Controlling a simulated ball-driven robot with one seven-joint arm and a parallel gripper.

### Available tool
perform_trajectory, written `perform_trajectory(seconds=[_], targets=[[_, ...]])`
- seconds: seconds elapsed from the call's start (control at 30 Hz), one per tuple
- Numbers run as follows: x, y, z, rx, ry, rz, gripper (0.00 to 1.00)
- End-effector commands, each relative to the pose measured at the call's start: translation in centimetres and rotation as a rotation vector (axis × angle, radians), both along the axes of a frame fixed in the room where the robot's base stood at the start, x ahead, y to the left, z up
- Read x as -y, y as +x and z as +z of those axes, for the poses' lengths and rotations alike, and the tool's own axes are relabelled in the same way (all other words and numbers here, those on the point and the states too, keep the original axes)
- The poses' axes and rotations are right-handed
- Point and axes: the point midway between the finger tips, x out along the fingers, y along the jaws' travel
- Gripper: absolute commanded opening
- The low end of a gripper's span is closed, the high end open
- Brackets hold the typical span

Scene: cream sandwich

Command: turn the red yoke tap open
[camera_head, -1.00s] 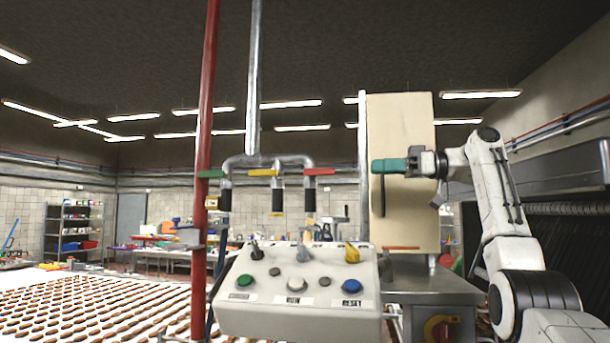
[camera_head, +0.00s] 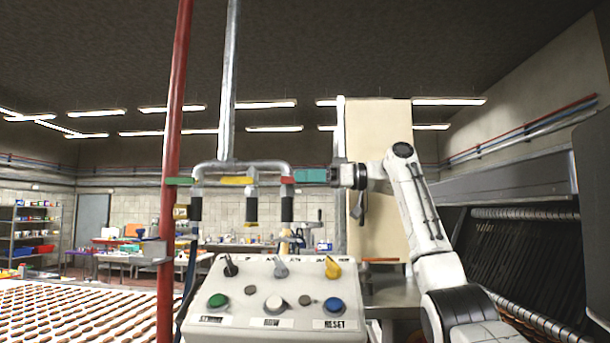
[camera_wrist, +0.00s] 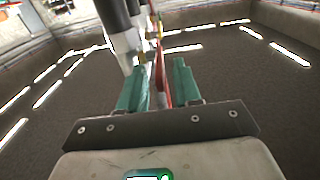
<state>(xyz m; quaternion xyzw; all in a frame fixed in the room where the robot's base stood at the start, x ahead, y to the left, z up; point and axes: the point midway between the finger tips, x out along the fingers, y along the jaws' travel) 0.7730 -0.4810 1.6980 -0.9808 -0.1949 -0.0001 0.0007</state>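The red yoke tap (camera_head: 287,180) is the rightmost of three taps on the overhead pipe, in the middle of the head view. In the wrist view the red lever (camera_wrist: 162,82) stands between the two teal fingers of my gripper (camera_wrist: 161,64). The fingers are apart, with a gap at least on the right side of the lever. I cannot tell whether the left finger touches it.
The yellow tap (camera_head: 236,181) and green tap (camera_head: 180,182) are to the left on the same pipe. A red vertical pipe (camera_head: 174,120) stands left of them. A control box (camera_head: 270,310) with switches and buttons is below. A cream panel (camera_head: 378,130) stands behind my arm.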

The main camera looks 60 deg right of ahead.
Motion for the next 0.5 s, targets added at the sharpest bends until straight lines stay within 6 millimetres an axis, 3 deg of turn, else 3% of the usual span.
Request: perform_trajectory(seconds=[0.37,0.5], targets=[[-0.26,0.55,-0.03,-0.001,0.0,0.0,0.33],[-0.25,0.55,-0.02,-0.001,0.0,0.0,0.21]])
